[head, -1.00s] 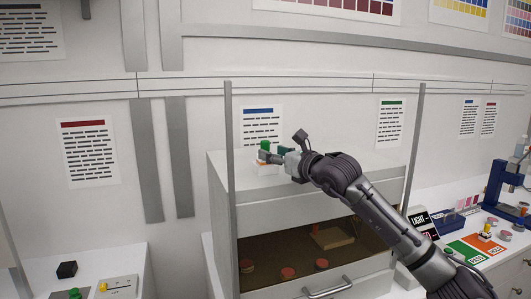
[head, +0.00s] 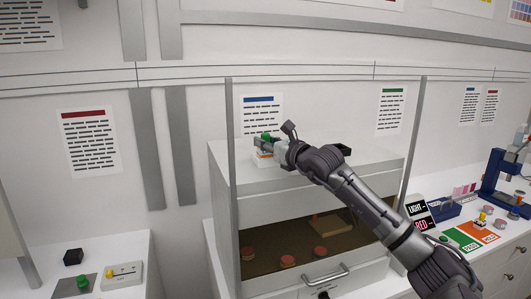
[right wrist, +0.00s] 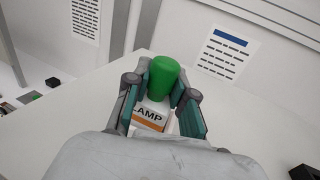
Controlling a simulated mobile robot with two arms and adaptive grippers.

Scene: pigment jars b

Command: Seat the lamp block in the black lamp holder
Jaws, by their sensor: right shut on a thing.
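The lamp block (head: 263,161) is white with an orange stripe and a green rounded top. My right gripper (head: 267,139) is shut on it, at the back left of the cabinet top. In the right wrist view the green top (right wrist: 164,78) stands between the fingers, above the white body (right wrist: 152,116) lettered "AMP". Whether the block touches the cabinet top is unclear. The black lamp holder (head: 344,149) is on the cabinet top, right of the gripper and partly behind my arm. A dark corner of it (right wrist: 303,172) shows at the lower right in the right wrist view. My left gripper is out of view.
The cabinet (head: 230,180) has a glazed front with several round jars inside and a handle below. Upright grey posts (head: 232,150) flank its front. The cabinet top is otherwise mostly clear. The right counter holds a microscope (head: 496,180) and coloured mats (head: 463,238).

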